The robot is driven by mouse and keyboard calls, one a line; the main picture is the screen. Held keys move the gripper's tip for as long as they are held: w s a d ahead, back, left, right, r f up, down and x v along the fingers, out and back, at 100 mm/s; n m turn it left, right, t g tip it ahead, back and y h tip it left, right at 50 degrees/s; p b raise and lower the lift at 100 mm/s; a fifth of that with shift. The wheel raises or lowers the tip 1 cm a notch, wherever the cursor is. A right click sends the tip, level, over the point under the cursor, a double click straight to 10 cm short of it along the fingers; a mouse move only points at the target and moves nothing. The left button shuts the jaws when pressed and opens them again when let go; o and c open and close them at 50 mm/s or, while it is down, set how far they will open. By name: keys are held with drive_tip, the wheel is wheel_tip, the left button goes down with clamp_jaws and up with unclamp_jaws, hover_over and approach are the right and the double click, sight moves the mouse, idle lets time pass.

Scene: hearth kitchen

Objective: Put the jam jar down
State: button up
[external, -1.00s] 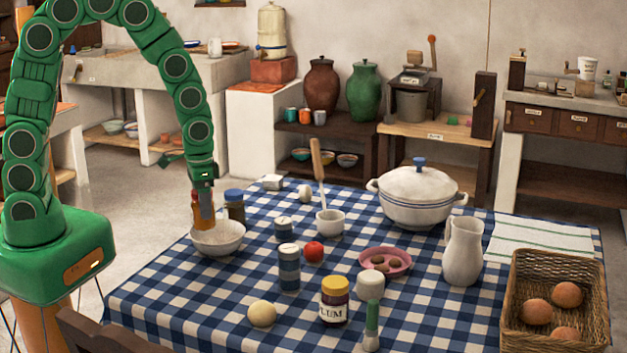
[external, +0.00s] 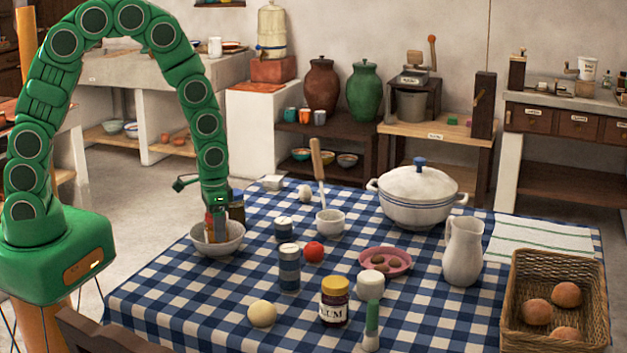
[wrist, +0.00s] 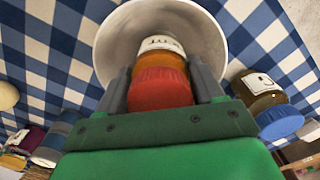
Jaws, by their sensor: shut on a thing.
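The jam jar (external: 210,231), with orange contents, a red lid and a pale label, is between the fingers of my gripper (external: 215,212). In the wrist view the jar (wrist: 160,88) points lid-first toward the camera, with a finger on each side of my gripper (wrist: 162,82). The jar's lower part is inside a white bowl (external: 232,243). The bowl's wall (wrist: 213,40) surrounds the label end in the wrist view. I cannot tell whether the jar touches the bowl's bottom, which is hidden.
A dark jar with a blue lid (external: 237,209) stands close behind the bowl; it also shows in the wrist view (wrist: 268,103). A blue tin (external: 283,229), a striped canister (external: 289,268) and a plum jar (external: 334,300) stand to the right. Checked cloth (external: 190,290) in front of the bowl is clear.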

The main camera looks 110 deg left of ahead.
drive_tip(key=shift+f, duration=0.2)
drive_tip(key=o, duration=1.4)
wheel_tip(320, 180, up, 11)
drive_tip(key=shift+r, duration=0.6)
